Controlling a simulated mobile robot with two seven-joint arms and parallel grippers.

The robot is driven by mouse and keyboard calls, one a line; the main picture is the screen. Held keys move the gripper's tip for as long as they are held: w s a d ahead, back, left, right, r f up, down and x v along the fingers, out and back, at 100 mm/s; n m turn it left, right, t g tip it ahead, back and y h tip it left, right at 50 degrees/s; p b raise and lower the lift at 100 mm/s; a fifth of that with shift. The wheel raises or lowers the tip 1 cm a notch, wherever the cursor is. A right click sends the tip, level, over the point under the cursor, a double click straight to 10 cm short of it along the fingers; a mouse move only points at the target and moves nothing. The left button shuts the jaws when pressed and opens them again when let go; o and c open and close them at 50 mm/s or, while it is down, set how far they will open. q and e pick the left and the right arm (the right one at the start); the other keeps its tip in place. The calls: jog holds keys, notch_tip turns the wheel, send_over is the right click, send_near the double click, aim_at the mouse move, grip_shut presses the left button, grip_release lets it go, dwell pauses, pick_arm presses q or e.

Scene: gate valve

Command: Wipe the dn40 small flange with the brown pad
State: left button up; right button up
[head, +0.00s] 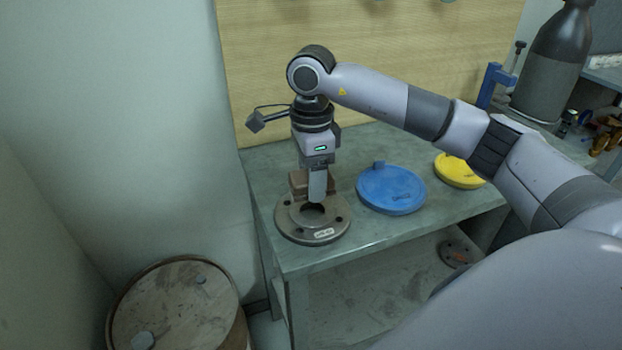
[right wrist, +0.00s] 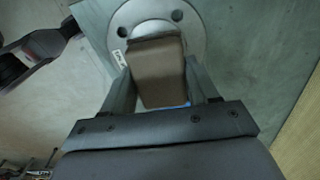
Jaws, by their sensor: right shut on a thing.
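The flange (head: 290,228) is a grey metal ring with bolt holes and a small white label, lying flat on the bench's left end. It also shows in the right wrist view (right wrist: 190,20); the label print is too small to read. My right gripper (head: 315,196) points down over the flange, shut on the brown pad (head: 298,181). In the right wrist view the brown pad (right wrist: 157,75) sits between the two fingers and overlaps the flange face. I cannot tell whether the pad touches it. My left gripper is not in view.
A blue round cover (head: 391,190) and a yellow one (head: 458,171) lie right of the flange on the bench (head: 350,243). Another flange (head: 456,253) is on the lower shelf. A barrel (head: 178,305) stands at the lower left. A dark cylinder (head: 550,70) stands at the back right.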

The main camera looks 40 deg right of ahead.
jog(key=shift+r+p, duration=0.9)
jog(key=shift+r, duration=0.75)
jog(key=shift+d, duration=0.1)
